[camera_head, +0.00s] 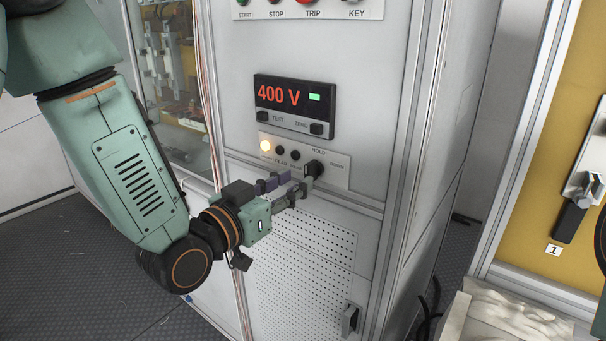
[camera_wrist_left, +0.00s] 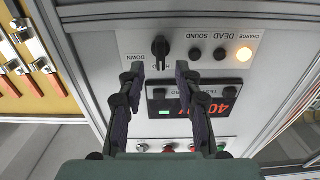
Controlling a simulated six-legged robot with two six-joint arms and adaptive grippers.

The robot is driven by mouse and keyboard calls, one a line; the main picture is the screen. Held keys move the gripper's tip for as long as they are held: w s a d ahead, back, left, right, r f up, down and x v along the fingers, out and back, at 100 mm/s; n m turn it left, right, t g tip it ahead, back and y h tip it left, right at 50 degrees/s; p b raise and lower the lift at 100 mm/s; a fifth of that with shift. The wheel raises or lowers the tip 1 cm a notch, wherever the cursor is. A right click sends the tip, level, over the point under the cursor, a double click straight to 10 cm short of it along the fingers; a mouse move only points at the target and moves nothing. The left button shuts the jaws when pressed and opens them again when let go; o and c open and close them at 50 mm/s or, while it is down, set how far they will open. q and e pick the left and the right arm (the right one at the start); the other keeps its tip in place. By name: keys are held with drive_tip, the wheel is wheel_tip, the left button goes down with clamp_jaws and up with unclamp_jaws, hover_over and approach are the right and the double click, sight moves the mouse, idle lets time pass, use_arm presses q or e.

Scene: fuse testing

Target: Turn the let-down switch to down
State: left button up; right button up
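The let-down switch is a black rotary knob (camera_head: 314,168) on a pale panel below the 400 V meter, with HOLD above it and DOWN to its right. In the left wrist view, upside down, the knob (camera_wrist_left: 160,46) stands in line with the HOLD label, not with DOWN. My left gripper (camera_head: 290,184) is just in front of the panel, close to the knob's lower left. In the left wrist view, my left gripper (camera_wrist_left: 160,68) is open, its two fingers apart, with the knob just beyond the gap; contact is not visible. My right gripper is not seen.
The lit CHARGE lamp (camera_head: 265,146) and two small dark buttons sit left of the knob. The 400 V meter (camera_head: 294,105) is above. A perforated panel (camera_head: 310,250) lies below. A yellow board (camera_head: 560,120) with a lever switch stands at the right.

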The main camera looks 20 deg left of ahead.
sight(306, 173)
use_arm(q)
drive_tip(key=x, duration=0.4)
drive_tip(key=shift+w, duration=0.25)
clamp_jaws()
idle(0.4)
